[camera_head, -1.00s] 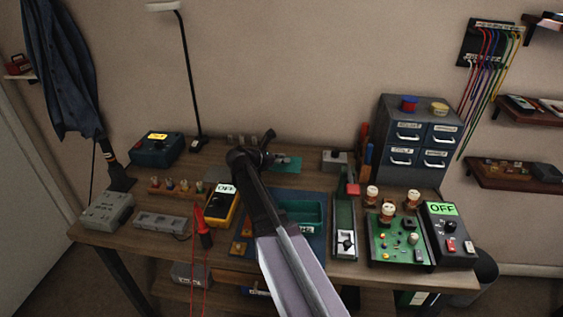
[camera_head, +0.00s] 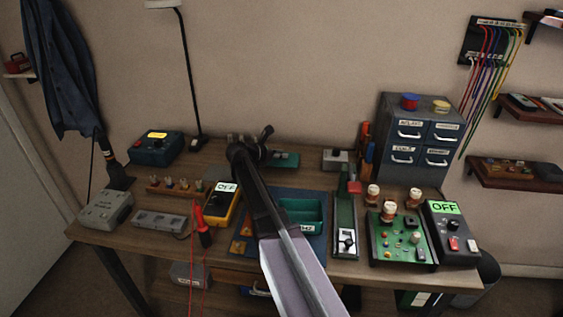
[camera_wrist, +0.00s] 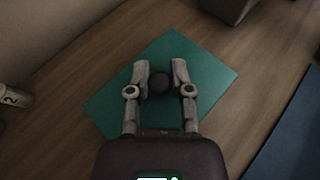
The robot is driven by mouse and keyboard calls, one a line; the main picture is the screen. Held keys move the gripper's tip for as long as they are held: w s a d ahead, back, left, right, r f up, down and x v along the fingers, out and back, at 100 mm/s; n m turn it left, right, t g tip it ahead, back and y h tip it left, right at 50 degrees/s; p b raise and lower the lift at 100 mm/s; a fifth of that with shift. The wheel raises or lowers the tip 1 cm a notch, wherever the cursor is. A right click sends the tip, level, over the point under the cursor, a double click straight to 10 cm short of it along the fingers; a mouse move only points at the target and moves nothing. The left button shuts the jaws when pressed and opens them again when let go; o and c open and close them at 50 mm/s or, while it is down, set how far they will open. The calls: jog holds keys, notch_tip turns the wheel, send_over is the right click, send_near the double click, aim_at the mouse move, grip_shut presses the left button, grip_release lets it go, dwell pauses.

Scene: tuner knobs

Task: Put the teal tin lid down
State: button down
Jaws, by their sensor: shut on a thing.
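The teal tin lid (camera_wrist: 205,75) is a flat rectangle with a dark round knob (camera_wrist: 159,85) in the middle. In the wrist view my gripper (camera_wrist: 159,70) has a finger on each side of that knob and is shut on it. In the head view the lid (camera_head: 285,159) shows at the back of the bench, right of my gripper (camera_head: 262,146), partly hidden by it. I cannot tell whether the lid touches the bench. The open teal tin (camera_head: 303,213) stands on the blue mat, partly behind my arm.
Bare wood surrounds the lid in the wrist view, with a dark object (camera_wrist: 228,8) beyond it. The blue mat (camera_wrist: 290,140) is at lower right. A vise-like block (camera_head: 335,159) and drawer cabinet (camera_head: 420,135) stand right. A yellow meter (camera_head: 224,205) lies left of the arm.

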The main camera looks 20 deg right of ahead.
jog(key=shift+f+b, duration=0.9)
jog(key=shift+f, duration=0.35)
jog(key=shift+f, duration=0.15)
jog(key=c, duration=0.5)
grip_release()
jog(key=shift+c, duration=0.2)
jog(key=shift+r, duration=0.2)
jog(key=shift+r, duration=0.1)
jog(key=p+v, duration=0.4)
jog(key=v, duration=0.6)
jog(key=shift+a+r, duration=0.1)
jog(key=shift+a, duration=0.2)
jog(key=shift+s+a+r+p, duration=0.15)
jog(key=shift+a+p, duration=0.2)
jog(key=shift+a, duration=0.3)
